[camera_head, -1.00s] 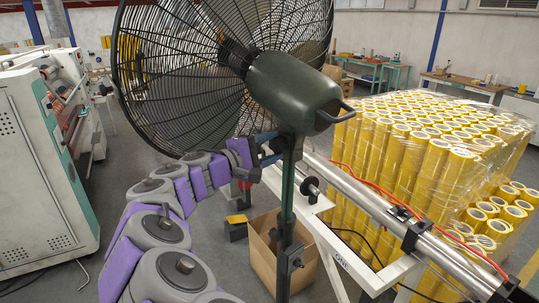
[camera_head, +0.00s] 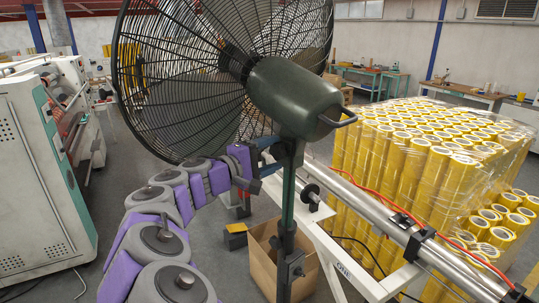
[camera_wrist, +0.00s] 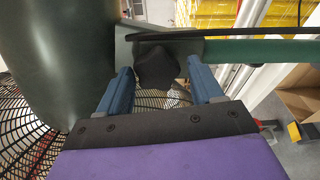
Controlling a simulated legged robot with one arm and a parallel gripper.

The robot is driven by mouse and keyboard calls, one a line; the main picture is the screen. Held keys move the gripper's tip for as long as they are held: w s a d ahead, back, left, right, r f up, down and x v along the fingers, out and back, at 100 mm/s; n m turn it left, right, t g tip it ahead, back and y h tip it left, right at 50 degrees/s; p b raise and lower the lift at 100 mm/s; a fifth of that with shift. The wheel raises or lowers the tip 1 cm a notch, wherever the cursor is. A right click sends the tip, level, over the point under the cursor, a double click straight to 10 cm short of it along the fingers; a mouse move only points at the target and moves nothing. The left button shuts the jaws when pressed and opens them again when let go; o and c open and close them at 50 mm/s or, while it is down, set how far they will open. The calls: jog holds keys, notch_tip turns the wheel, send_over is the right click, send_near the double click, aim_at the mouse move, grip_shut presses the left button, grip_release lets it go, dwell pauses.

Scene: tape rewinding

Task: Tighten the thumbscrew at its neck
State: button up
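The fan's dark green motor housing (camera_head: 300,97) sits on a dark upright pole (camera_head: 287,205), with the neck between them. In the wrist view, the black lobed thumbscrew knob (camera_wrist: 156,66) shows at the neck, and the green pole (camera_wrist: 265,51) runs to the right. My gripper (camera_wrist: 160,74) has its two blue fingers on either side of the knob. It looks open, with a visible gap between the knob and the right finger. Contact on the left side is unclear. In the head view my gripper (camera_head: 268,159) is at the neck, and the knob is hidden there.
The black fan cage (camera_head: 185,90) stands close left of the neck. A cardboard box (camera_head: 262,262) is by the pole's lower part. A white frame (camera_head: 345,265) with a steel shaft (camera_head: 375,212) and red cable runs to the right, before wrapped yellow rolls (camera_head: 410,180).

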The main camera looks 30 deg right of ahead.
jog(key=shift+o, duration=0.8)
jog(key=shift+s+r, duration=0.1)
jog(key=shift+r, duration=0.05)
jog(key=p+v, duration=0.2)
jog(key=v, duration=1.5)
jog(key=shift+a, duration=0.3)
